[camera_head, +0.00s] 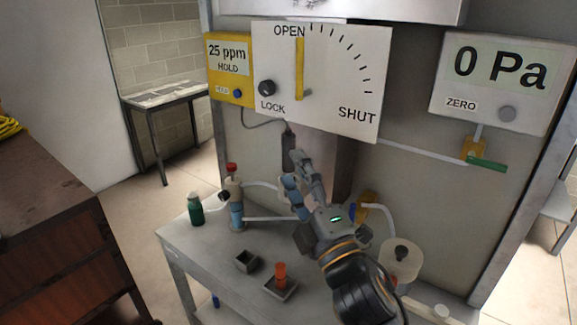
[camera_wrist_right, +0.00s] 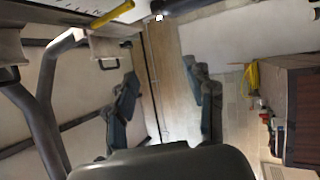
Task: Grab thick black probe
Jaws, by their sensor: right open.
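The thick black probe (camera_head: 288,152) hangs upright on a dark cable below the yellow 25 ppm meter (camera_head: 230,69), against the grey cabinet. My right gripper (camera_head: 294,172) is open at the lower end of the probe, and its fingers cover part of that area. I cannot tell whether they touch it. In the right wrist view the open fingers (camera_wrist_right: 163,105) stand apart with a tan-grey upright surface beyond them. I cannot make out the probe clearly there. My left gripper is not in view.
A grey table (camera_head: 190,240) below holds a green bottle (camera_head: 195,208), a red-capped column (camera_head: 235,205), small trays and an orange piece (camera_head: 281,273). A white dial board (camera_head: 340,80) is above; a white pipe with a green handle (camera_head: 487,165) runs right.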

